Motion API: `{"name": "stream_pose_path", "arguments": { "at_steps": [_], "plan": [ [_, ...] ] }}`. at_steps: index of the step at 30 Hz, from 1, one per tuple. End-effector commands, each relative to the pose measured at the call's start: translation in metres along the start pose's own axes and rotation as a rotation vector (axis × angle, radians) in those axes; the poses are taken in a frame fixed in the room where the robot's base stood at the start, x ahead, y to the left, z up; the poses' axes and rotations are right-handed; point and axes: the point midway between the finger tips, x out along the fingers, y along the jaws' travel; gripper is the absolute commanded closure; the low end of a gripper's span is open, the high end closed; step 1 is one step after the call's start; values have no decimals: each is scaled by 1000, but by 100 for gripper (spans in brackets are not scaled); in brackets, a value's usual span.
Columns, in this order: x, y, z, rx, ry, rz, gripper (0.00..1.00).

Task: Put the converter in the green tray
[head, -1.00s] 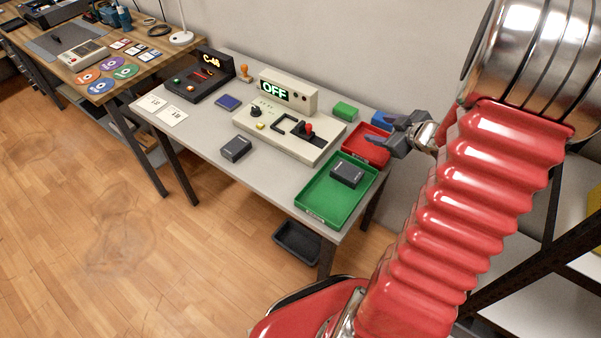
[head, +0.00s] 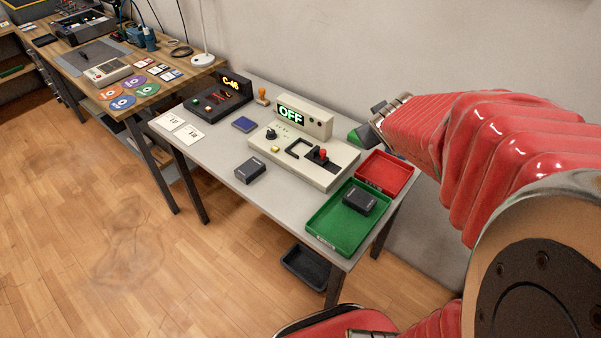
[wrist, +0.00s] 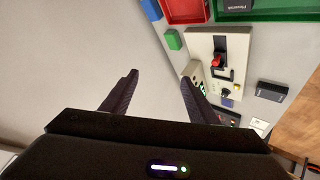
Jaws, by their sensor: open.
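Two dark box-shaped devices with small pale labels are in view; I cannot tell which is the converter. One dark box (head: 250,171) lies on the grey table's front part, left of the green tray, and shows in the wrist view (wrist: 271,91). The other dark box (head: 359,199) lies inside the green tray (head: 324,242), which shows partly in the wrist view (wrist: 270,15). My gripper (head: 370,122) is at the table's back, near the green block, behind the trays. In the wrist view my gripper (wrist: 158,88) is open with nothing between its fingers.
A red tray (head: 390,172) adjoins the green one. A beige panel (head: 290,158) with a red-knobbed lever and an "OFF" display (head: 291,114) stands mid-table. A black console (head: 217,100), blue item (head: 244,125) and white cards (head: 190,134) are leftward. The wall is close behind.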

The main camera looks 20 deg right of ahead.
Motion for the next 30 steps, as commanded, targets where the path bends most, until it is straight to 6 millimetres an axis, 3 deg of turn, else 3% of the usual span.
{"name": "stream_pose_path", "arguments": {
  "at_steps": [11, 30],
  "plan": [
    [-74, -54, -1, 117, -87, -71, 45],
    [-208, -177, 42, 214, -256, -416, 45]
  ]
}}
